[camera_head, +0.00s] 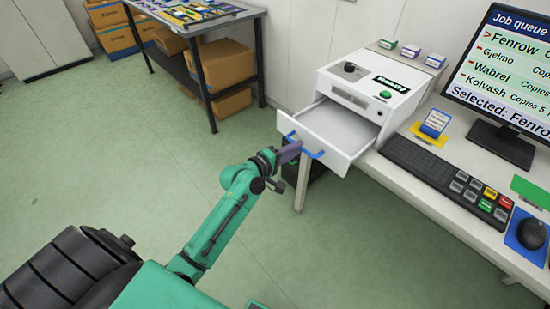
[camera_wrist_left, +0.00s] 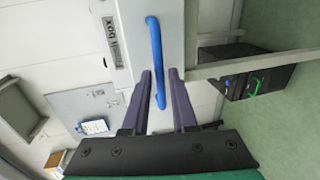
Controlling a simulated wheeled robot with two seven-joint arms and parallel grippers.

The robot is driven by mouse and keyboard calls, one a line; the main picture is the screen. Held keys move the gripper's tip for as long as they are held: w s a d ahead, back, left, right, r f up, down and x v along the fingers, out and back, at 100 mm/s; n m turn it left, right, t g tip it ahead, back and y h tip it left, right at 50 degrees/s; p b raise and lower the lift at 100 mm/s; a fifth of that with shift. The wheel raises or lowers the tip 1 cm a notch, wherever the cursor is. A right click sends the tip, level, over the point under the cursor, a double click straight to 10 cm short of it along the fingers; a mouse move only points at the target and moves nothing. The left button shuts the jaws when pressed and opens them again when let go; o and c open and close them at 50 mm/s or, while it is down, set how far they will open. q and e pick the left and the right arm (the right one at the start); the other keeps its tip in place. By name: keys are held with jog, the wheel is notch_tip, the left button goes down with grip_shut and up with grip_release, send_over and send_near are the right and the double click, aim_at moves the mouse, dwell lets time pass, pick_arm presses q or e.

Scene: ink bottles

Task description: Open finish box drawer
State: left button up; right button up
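The finish box (camera_head: 368,85) is a white machine on the desk. Its drawer (camera_head: 342,126) is pulled well out at the front and looks empty inside. The blue handle (camera_head: 315,154) is on the drawer's front; it also shows in the left wrist view (camera_wrist_left: 154,38), beside a "Finish box" label (camera_wrist_left: 109,36). My left gripper (camera_head: 291,150) is at the left end of the handle. In the left wrist view its two dark fingers (camera_wrist_left: 160,72) stand apart, one on each side of the handle, with some gap visible. My right gripper is not in view.
A keyboard (camera_head: 435,168), monitor (camera_head: 505,75) and mouse (camera_head: 532,233) are on the desk right of the box. Small ink boxes (camera_head: 410,51) stand behind it. A black case (camera_wrist_left: 258,72) is under the desk. The green floor at left is clear.

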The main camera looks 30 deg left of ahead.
pick_arm(q)
jog(key=v, duration=1.1)
jog(key=shift+s+b, duration=0.35)
jog(key=shift+b, duration=0.1)
jog(key=shift+a, duration=0.15)
jog(key=s+a+f+m+g+y+p, duration=0.15)
jog(key=s+f, duration=0.25)
jog(key=f, duration=0.7)
jog(key=s+a+f+m+g+y, duration=0.2)
jog(key=s+f+m+g, duration=0.15)
jog(key=f, duration=0.65)
jog(key=s+a+f+m+g+y, duration=0.15)
jog(key=s+f, duration=0.25)
jog(key=f, duration=0.7)
jog(key=s+d+f+m+g, duration=0.1)
jog(key=s+f+m+g, duration=0.2)
jog(key=s, duration=0.8)
jog(key=s+d+f+m+g+p, duration=0.1)
jog(key=s+f+m+g, duration=0.3)
jog(key=s+f+m, duration=0.3)
jog(key=s+f, duration=0.3)
jog(key=s, duration=0.1)
jog(key=shift+s+y, duration=0.2)
jog(key=shift+y, duration=0.2)
